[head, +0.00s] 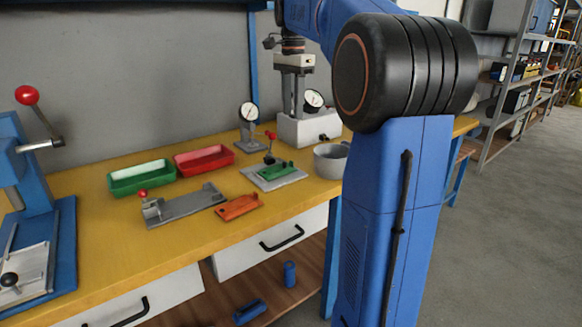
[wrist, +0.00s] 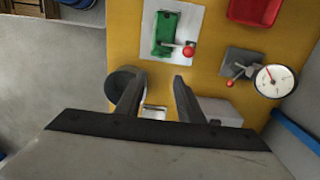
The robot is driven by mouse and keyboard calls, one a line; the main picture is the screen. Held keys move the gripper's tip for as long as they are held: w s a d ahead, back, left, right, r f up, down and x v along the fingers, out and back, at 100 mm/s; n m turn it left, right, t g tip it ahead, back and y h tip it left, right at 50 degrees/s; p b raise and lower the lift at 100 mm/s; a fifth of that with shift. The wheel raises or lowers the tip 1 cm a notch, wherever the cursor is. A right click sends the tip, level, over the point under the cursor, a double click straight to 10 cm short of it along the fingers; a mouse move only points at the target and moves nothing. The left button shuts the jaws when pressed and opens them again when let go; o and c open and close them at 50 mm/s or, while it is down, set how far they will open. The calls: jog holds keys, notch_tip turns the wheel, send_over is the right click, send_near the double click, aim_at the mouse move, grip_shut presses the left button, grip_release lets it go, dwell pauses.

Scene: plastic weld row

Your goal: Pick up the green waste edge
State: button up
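A green part (head: 274,171) lies on a light plate fixture (head: 289,180) on the yellow bench, beside a red-knobbed clamp. In the wrist view the green part (wrist: 164,35) is at the top, above my fingers in the picture. I cannot tell a separate waste edge from the rest of the green part. My gripper (wrist: 157,84) is open, with nothing held between its fingers. In the head view my gripper (head: 292,100) hangs in front of a grey box, beyond the green part and apart from it.
A grey round pot (head: 330,161) stands right of the fixture. A grey box (head: 309,129) and a dial gauge (head: 248,112) stand behind. A green tray (head: 141,178), a red tray (head: 203,159), a grey fixture (head: 183,207) and an orange part (head: 238,207) are to the left.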

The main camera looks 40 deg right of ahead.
send_over(291, 161)
jog(key=f, duration=1)
jog(key=shift+s+d+f, duration=0.1)
jog(key=shift+d+f, duration=0.1)
jog(key=shift+f, duration=0.2)
jog(key=f, duration=0.3)
jog(key=shift+a+f, duration=0.2)
jog(key=shift+f, duration=0.95)
jog(key=shift+f, duration=0.1)
grip_shut()
